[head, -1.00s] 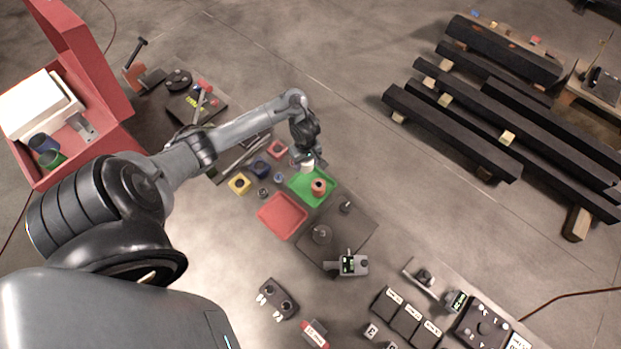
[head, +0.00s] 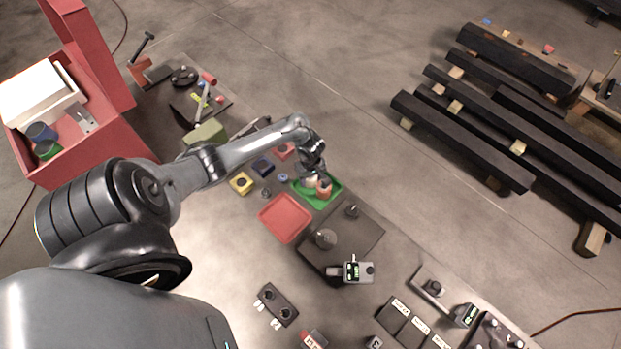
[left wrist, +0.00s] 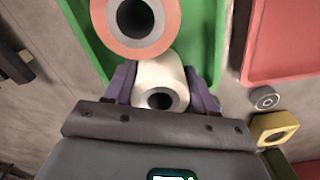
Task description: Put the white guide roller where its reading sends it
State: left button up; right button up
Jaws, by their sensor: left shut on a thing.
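My left gripper (head: 312,178) is shut on the white guide roller (left wrist: 162,77), with one finger on each side of it. It holds the roller at the green tray (head: 324,205); whether the roller touches the tray floor I cannot tell. An orange-red roller with a dark bore (left wrist: 137,44) stands in the green tray, right beside the white one. In the head view the white roller is partly hidden by the gripper. A small device with a lit display (head: 353,270) stands on the dark plate. My right gripper is not in view.
An empty red tray (head: 285,218) lies beside the green tray. A yellow block (head: 241,183) and several small parts lie to the left. The dark plate (head: 368,236) with two posts lies to the right. Labelled dark bins (head: 402,312) are at lower right.

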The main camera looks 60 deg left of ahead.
pick_arm(q)
jog(key=shift+f, duration=0.1)
jog(key=o, duration=1.2)
jog(key=shift+o, duration=0.2)
notch_tip(320, 180, up, 11)
jog(key=p, duration=0.6)
jog(key=d+r+m+t, duration=0.2)
jog(key=d+m+t, duration=0.2)
jog(key=d+m, duration=1)
jog(key=s+d+r+m, duration=0.5)
jog(key=s+d+r, duration=0.5)
jog(key=r, duration=0.3)
jog(key=shift+s+p, duration=0.35)
jog(key=shift+s, duration=0.45)
